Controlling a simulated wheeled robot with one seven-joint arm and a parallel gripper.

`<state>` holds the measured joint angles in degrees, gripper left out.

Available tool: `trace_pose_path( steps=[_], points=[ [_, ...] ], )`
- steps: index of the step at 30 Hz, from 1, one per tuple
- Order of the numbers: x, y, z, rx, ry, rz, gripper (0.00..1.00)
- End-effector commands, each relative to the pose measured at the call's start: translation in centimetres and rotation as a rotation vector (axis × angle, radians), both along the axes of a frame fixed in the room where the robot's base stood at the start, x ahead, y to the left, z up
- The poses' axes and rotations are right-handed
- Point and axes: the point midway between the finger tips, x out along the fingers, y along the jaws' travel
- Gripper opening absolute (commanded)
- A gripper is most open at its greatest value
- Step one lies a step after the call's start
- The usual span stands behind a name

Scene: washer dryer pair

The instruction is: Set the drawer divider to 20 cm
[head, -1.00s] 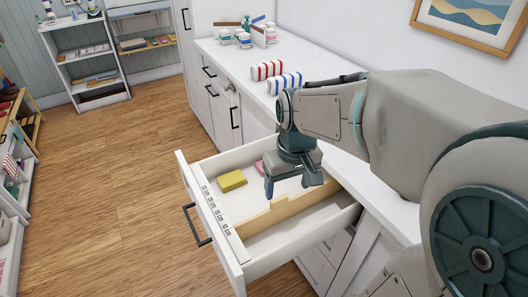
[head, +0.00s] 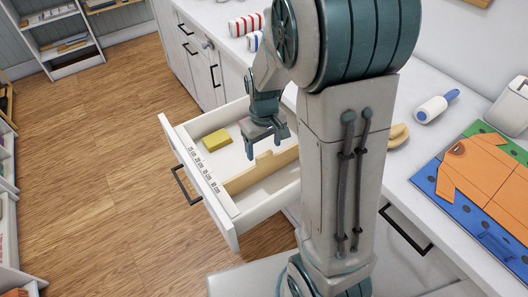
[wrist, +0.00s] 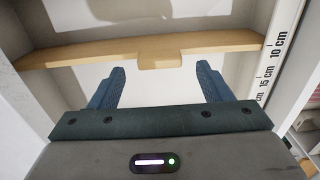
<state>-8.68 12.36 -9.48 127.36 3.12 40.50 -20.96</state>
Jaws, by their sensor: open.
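The drawer (head: 213,217) stands open, with a pale wooden divider (head: 238,181) across its inside. In the wrist view the divider (wrist: 95,53) has a raised tab (wrist: 160,62) at its middle. A scale (head: 205,180) runs along the drawer's front rim. In the wrist view the scale (wrist: 272,65) shows 10 cm and 15 cm marks; the divider's right end lies near the 10 cm mark, its exact reading unclear. My gripper (head: 267,148) is open and empty over the drawer. Its fingers (wrist: 160,78) point toward the divider, one on each side of the tab; contact cannot be told.
A yellow block (head: 216,140) lies in the drawer's far compartment. The counter holds striped rolls (head: 246,24), a white roller with blue handle (head: 436,107) and an orange shirt on a mat (head: 474,172). The wooden floor (head: 110,170) before the drawer is clear.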

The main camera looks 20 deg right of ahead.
Motion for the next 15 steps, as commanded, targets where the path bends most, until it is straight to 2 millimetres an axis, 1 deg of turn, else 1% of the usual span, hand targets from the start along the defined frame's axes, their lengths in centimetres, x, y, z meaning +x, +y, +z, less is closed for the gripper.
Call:
trace_pose_path(
  steps=[1,6,10,15],
  points=[
    [-0.1,0.0,-1.0,-0.002,0.005,0.0,0.72],
    [0.0,0.0,-2.8,0.0,0.002,0.0,0.72],
    [0.0,0.0,-3.3,0.0,0.001,0.0,0.72],
    [0.0,0.0,-3.4,0.0,0.0,0.0,0.72]
  ],
)
